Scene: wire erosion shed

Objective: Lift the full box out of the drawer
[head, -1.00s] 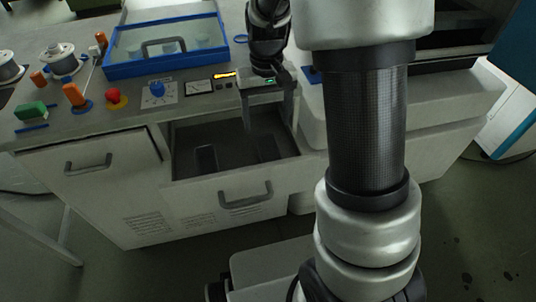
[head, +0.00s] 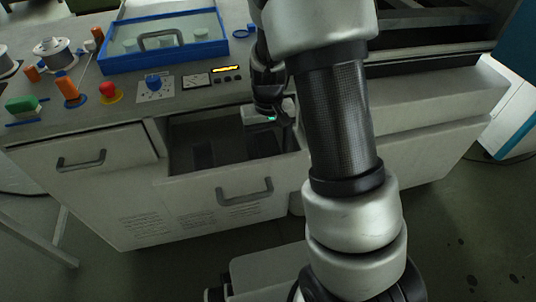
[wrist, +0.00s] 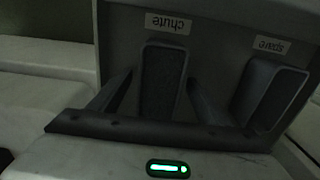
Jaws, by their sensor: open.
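The open drawer (head: 232,186) holds two narrow upright boxes. In the wrist view, one box (wrist: 162,84) stands under the "chute" label (wrist: 168,23), with dark, grainy matter showing at its top. The other box (wrist: 272,96) stands at the right under the "spare" label (wrist: 271,45); its top is dark and I cannot tell its fill. My gripper (wrist: 159,80) is open, with one finger on each side of the chute box and gaps showing. In the head view my gripper (head: 270,115) is over the drawer's right part, hiding some of the inside.
A closed drawer (head: 82,161) is at the left. The drawer walls are close around the boxes.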

